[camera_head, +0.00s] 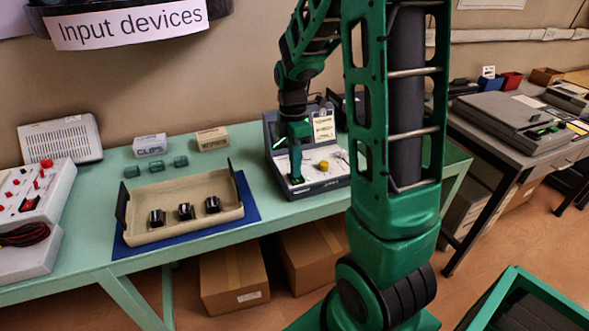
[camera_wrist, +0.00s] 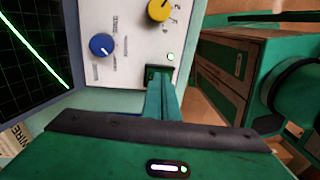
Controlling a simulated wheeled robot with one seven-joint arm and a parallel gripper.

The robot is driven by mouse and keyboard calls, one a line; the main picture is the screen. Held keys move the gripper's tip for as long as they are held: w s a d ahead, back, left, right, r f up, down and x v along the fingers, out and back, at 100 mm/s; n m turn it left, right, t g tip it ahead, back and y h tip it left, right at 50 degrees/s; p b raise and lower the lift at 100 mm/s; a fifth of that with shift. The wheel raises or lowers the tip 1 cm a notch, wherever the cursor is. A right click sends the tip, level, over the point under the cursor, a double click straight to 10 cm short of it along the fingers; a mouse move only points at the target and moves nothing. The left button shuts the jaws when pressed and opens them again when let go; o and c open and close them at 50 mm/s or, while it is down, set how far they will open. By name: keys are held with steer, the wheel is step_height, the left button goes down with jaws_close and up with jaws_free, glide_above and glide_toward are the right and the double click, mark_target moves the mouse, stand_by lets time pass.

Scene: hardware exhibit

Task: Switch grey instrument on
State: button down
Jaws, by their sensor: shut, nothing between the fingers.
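The grey instrument (camera_head: 328,184) stands on the green table, with a yellow knob (camera_head: 324,165) on its sloping panel. In the wrist view its pale panel (camera_wrist: 128,62) carries a blue knob (camera_wrist: 102,45) and a yellow knob (camera_wrist: 159,9). A dark screen (camera_wrist: 30,60) shows a bright green trace, and a small lamp (camera_wrist: 170,57) is lit. My gripper (camera_head: 296,178) is shut and empty, pointing down at the instrument's front left. In the wrist view its fingertips (camera_wrist: 160,80) are at a dark switch (camera_wrist: 153,72), partly hidden; I cannot tell whether they touch it.
A beige tray (camera_head: 160,234) with several black parts lies on a blue mat left of the instrument. Small boxes (camera_head: 212,138) stand behind it. A white device with red parts (camera_head: 40,190) is at far left. Cardboard boxes (camera_head: 233,278) are below the table.

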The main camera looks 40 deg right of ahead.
mark_target(297, 180)
stand_by(0.3)
step_height(297, 180, up, 14)
steer(key=s, duration=0.1)
steer(key=shift+s+a, duration=0.25)
steer(key=shift+f, duration=0.1)
stand_by(0.6)
steer(key=s+f+m, duration=0.3)
steer(key=s+m, duration=0.7)
steer(key=s+f+m+t, duration=0.1)
steer(key=s+f+m, duration=0.2)
steer(key=s+m, duration=0.8)
steer(key=shift+s+a, duration=0.15)
steer(key=shift+s, duration=0.05)
steer(key=shift+w+f, duration=0.25)
steer(key=shift+w, duration=0.4)
